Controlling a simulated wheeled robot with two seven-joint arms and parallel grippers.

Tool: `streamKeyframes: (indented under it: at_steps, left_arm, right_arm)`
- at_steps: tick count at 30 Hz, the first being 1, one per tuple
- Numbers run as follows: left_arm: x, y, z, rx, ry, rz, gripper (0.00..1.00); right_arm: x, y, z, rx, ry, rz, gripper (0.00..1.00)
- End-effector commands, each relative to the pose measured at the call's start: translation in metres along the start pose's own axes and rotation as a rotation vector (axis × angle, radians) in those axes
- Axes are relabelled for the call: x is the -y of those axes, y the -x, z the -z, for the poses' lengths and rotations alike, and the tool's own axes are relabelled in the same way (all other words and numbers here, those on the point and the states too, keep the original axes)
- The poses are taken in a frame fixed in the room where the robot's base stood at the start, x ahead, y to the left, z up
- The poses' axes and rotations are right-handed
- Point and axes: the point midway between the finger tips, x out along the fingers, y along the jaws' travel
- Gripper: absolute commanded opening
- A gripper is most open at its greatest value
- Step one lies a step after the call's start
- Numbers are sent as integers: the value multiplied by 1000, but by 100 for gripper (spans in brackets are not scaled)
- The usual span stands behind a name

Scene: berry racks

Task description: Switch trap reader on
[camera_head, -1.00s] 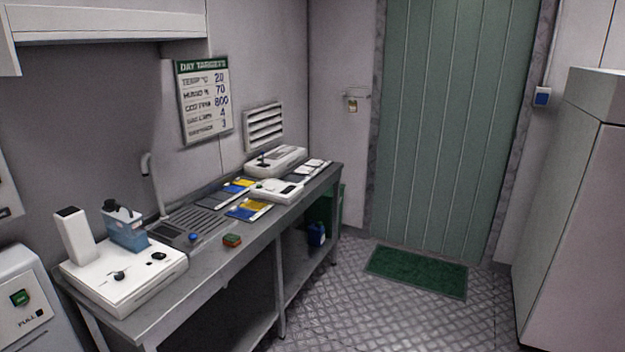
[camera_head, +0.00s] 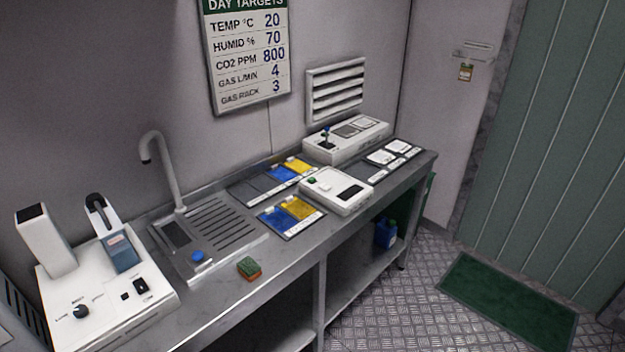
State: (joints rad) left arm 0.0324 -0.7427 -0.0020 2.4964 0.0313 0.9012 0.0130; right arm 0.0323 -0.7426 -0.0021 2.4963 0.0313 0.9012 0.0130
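A white box-shaped device (camera_head: 336,190) with a green button, a pale button and a dark display stands mid-bench, beside blue and yellow cards. It may be the trap reader; its label is too small to read. Its display looks dark. A second white device (camera_head: 346,141) with a small dark lever and grey panels stands behind it against the wall. A third white device (camera_head: 105,290) with a knob, a dark switch and a blue bottle-like part stands at the bench's left end. Neither of my grippers is in view.
The steel bench (camera_head: 290,250) holds a sink (camera_head: 205,240) with a tap, a sponge (camera_head: 249,268), and blue and yellow cards (camera_head: 291,215). White pads (camera_head: 392,156) lie at its far end. The floor before the green door, with a green mat (camera_head: 508,300), is clear.

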Motion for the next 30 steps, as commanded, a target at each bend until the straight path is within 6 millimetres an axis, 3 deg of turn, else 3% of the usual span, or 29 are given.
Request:
streamKeyframes:
  at_steps: [8, 16, 30]
  left_arm:
    - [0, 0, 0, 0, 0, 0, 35]
    - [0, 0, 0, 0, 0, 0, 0]
    - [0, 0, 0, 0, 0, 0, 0]
  right_arm:
    - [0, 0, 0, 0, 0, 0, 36]
    - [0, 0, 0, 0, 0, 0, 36]
    - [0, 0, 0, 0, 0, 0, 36]
